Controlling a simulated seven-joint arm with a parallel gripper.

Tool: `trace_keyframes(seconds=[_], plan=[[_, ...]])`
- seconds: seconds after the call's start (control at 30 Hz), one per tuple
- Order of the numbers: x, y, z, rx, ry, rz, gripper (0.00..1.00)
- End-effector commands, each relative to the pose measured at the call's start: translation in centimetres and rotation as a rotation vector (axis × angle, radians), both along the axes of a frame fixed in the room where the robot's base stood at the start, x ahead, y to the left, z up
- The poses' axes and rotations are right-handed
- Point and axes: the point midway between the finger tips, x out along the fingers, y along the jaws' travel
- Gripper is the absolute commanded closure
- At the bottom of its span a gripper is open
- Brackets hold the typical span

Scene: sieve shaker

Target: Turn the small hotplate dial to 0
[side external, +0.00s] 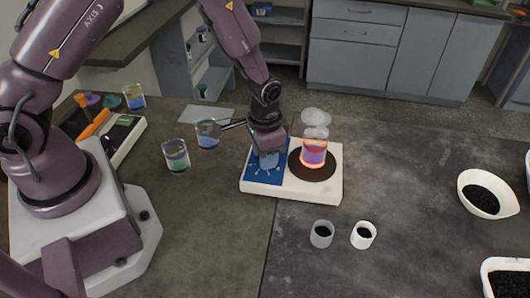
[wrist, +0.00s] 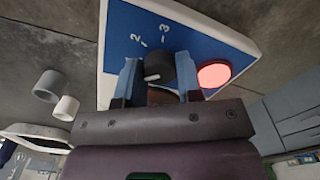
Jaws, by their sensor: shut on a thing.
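The small hotplate (side external: 330,192) has a white body, a blue control panel (side external: 262,176) on the left and a dark round plate (side external: 300,171) on the right. A beaker of purple liquid (side external: 314,155) with glowing orange-red edges stands on the plate. My gripper (side external: 268,160) points down over the blue panel. In the wrist view, its two blue fingers are shut on the black dial (wrist: 158,66), one on each side. A pale pointer mark shows on the dial. The digits 2 and 3 are readable on the panel; the 0 is hidden or unreadable.
Beakers with green (side external: 176,156) and blue (side external: 208,133) liquid stand left of the hotplate. Two small cups of dark grains (side external: 322,234) (side external: 363,235) stand in front. A white bowl (side external: 487,193) is at the right. The table between is clear.

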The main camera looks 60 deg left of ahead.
Motion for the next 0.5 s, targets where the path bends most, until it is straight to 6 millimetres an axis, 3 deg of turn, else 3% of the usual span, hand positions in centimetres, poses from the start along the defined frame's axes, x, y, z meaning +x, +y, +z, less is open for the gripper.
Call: trace_keyframes(seconds=[0.5], plan=[[0.00,-0.01,0.09,0.000,0.001,0.444,0.90]])
